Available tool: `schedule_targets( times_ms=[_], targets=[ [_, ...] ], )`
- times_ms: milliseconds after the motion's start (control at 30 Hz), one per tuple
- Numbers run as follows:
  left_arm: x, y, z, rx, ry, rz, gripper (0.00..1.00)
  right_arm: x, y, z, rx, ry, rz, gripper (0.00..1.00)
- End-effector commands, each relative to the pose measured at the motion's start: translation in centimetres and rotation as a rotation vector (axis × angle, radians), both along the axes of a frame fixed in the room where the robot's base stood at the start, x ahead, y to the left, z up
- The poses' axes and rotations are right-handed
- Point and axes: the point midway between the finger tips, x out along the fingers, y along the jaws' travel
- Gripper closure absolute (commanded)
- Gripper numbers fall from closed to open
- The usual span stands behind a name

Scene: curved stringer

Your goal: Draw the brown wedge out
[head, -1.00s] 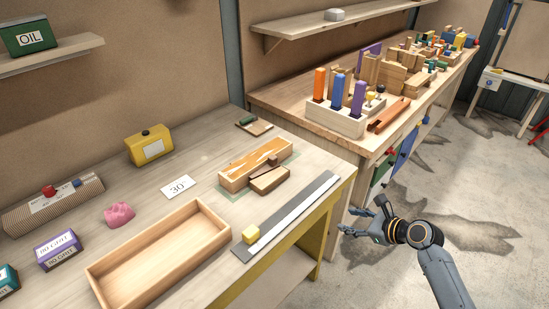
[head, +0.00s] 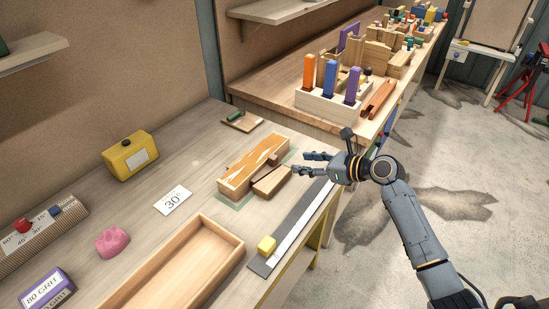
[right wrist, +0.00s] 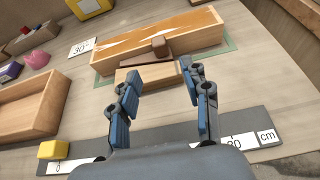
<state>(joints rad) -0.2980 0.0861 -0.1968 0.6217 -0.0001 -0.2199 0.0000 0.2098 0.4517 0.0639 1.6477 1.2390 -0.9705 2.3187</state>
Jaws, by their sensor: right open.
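The brown wedge (head: 269,166) is a slim dark piece. It lies between a long wooden block with orange streaks (head: 248,166) and a smaller plain wooden block (head: 271,182). In the right wrist view the wedge (right wrist: 158,48) has a thick squared end rising at the gap, and its thin part runs left. My right gripper (head: 301,165) is open and empty, just right of the blocks and apart from the wedge. My left gripper is not in view.
The blocks sit on a green-edged patch. A grey ruler strip (head: 293,229) with a yellow cube (head: 266,245) lies along the bench's front edge. An empty wooden tray (head: 235,253) stands at the near left. A 30° card (head: 173,201) lies behind it.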

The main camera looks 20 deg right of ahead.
Motion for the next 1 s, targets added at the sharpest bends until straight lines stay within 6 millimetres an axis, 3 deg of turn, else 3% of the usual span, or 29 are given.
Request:
schedule_targets(
  times_ms=[167, 433, 600, 933, 1000],
  targets=[
    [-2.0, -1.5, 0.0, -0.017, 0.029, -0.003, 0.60, 3.0, 2.4, -1.4, 0.004, 0.000, 0.000, 0.53],
    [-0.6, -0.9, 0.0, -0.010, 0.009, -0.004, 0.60, 6.5, 5.0, -3.4, 0.002, 0.000, -0.001, 0.53],
    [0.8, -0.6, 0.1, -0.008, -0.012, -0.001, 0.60, 7.5, 5.8, -3.9, 0.000, 0.000, -0.001, 0.53],
    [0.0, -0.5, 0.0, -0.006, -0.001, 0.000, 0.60, 7.7, 6.0, -4.0, -0.001, -0.001, -0.001, 0.53],
    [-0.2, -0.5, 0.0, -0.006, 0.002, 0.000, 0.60, 7.7, 6.0, -4.0, -0.001, -0.001, -0.001, 0.67]
  ],
)
